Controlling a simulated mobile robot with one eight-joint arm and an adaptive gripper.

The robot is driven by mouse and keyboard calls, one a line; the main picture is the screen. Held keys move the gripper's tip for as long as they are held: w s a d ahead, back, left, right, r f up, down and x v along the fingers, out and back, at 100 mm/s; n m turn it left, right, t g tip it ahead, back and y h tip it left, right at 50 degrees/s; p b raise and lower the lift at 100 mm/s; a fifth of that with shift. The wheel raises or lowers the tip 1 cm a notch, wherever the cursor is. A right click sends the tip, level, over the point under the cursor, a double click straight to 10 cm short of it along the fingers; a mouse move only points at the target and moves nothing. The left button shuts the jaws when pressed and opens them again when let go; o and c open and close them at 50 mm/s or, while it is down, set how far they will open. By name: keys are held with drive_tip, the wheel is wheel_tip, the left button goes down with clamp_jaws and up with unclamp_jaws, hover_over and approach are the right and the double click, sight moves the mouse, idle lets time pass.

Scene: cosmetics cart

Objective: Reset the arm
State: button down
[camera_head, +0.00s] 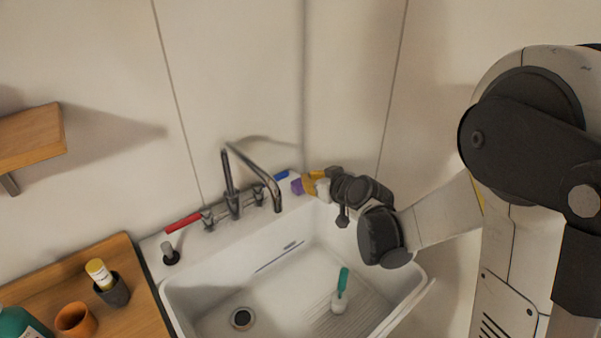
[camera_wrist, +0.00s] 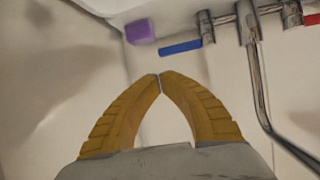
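My gripper (camera_wrist: 159,78) shows in the wrist view as two yellow-brown ridged fingers whose tips meet, with nothing between them. In the head view my gripper (camera_head: 316,175) is at the back right corner of the sink, at the end of my dark arm. A purple block (camera_head: 297,186) is right by the fingers in the head view. In the wrist view the purple block (camera_wrist: 140,31) lies beyond the fingertips, apart from them, up and to the left. My arm reaches in from the right.
A white sink (camera_head: 290,285) lies below, with a green-handled brush (camera_head: 342,284) in it. A metal faucet (camera_head: 232,205), a red bar (camera_head: 184,223) and a blue bar (camera_wrist: 180,47) are along its back. Cups stand on a wooden counter (camera_head: 128,265) at left.

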drive_tip(key=s+d+r+m+g+h, duration=0.1)
drive_tip(key=s+d, duration=0.2)
drive_tip(key=s, duration=0.7)
drive_tip(key=s+d+r+m+g+h, duration=0.2)
drive_tip(key=s+d, duration=0.2)
drive_tip(key=s, duration=0.6)
drive_tip(key=s+d+r+m+g+h, duration=0.1)
drive_tip(key=s+d+r+h, duration=0.1)
drive_tip(key=s, duration=0.8)
drive_tip(key=shift+s+d+r+m+g, duration=0.2)
drive_tip(key=shift+s+d+m+g, duration=0.15)
drive_tip(key=shift+d, duration=0.3)
